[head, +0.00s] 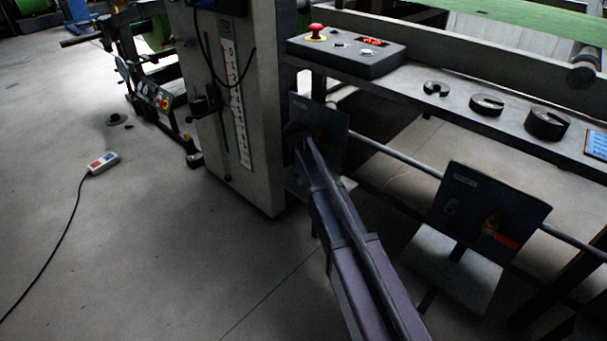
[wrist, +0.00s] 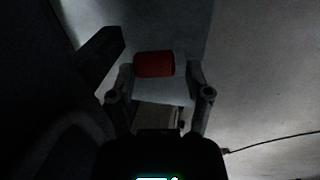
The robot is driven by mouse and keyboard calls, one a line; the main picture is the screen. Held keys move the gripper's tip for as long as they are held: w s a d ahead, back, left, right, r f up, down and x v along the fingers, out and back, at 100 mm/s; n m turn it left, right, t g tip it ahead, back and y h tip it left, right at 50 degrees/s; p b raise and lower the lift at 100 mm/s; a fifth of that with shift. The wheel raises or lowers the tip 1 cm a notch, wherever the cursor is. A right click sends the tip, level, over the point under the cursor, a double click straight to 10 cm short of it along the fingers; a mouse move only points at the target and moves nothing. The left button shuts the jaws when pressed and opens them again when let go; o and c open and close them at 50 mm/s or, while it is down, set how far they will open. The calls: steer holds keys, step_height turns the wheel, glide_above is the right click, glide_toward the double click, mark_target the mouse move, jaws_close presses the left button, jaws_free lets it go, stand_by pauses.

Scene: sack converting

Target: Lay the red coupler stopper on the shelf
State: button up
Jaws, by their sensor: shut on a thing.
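The red coupler stopper (wrist: 154,64) shows in the wrist view between the fingertips of my gripper (wrist: 160,72), which is shut on it. A pale flat surface (wrist: 165,93) lies behind and below the stopper; I cannot tell whether they touch. In the head view my gripper (head: 298,131) is in front of a dark upright panel (head: 334,124), and my arm hides the stopper and much of the panel. To the right, a similar panel (head: 470,190) carries a grey fitting and a fitting with a red handle, with a pale small shelf (head: 455,268) below it.
A grey cabinet (head: 225,110) stands left of my gripper.

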steer(key=shift+f+b, duration=1.05)
steer(key=shift+f, duration=0.25)
steer(key=o, duration=1.3)
steer(key=shift+r, duration=0.1)
